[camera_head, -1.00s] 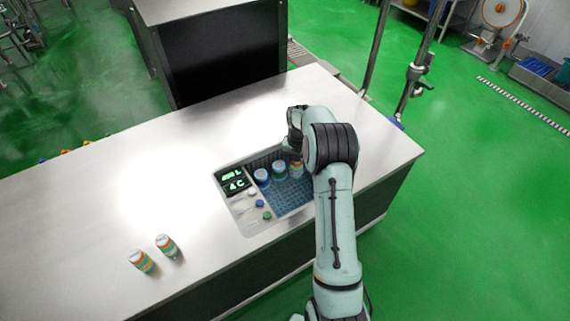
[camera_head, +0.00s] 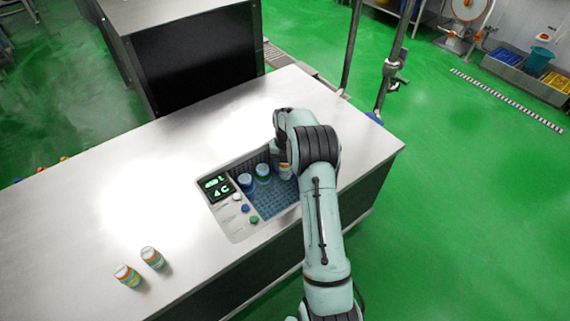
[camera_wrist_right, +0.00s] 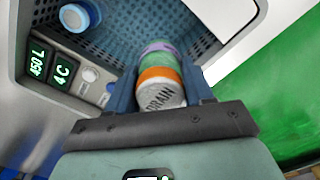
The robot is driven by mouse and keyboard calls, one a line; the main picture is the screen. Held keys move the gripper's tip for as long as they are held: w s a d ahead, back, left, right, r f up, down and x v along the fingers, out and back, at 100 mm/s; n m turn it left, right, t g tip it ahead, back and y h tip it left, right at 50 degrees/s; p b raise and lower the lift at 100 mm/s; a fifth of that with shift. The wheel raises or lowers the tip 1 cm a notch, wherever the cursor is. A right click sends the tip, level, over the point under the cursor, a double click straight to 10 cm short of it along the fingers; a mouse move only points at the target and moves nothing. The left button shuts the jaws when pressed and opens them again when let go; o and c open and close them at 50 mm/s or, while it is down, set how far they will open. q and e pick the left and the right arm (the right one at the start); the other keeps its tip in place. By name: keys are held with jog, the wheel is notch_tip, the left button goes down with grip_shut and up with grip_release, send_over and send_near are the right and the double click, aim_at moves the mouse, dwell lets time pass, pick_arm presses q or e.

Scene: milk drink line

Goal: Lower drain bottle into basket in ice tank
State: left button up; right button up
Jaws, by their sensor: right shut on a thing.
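The drain bottle (camera_wrist_right: 160,88), with a white end lettered "DRAIN" and orange, green and purple bands, is between the two dark fingers of my right gripper (camera_wrist_right: 162,85) in the right wrist view. The gripper is shut on it. In the head view the bottle (camera_head: 286,173) shows partly beside my right arm, over the right part of the ice tank; the arm hides most of the gripper. The blue perforated basket (camera_head: 272,203) lies in the tank. I cannot tell whether the bottle touches its floor. My left gripper is not in view.

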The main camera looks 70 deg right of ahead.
aim_at(285, 179)
jog(key=shift+f+b, duration=1.25)
jog(key=shift+f, duration=0.85)
jog(key=shift+f+b, duration=1.5)
jog(key=shift+f, duration=1)
pick_arm(q)
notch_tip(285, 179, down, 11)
jog(key=b, duration=0.6)
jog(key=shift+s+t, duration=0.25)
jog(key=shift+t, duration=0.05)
pick_arm(e)
notch_tip(285, 179, down, 12)
jog(key=shift+r, duration=0.2)
pick_arm(q)
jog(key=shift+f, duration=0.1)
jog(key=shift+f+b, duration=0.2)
jog(key=shift+b, duration=0.2)
pick_arm(e)
jog(key=shift+f, duration=0.3)
jog(key=o, duration=1.2)
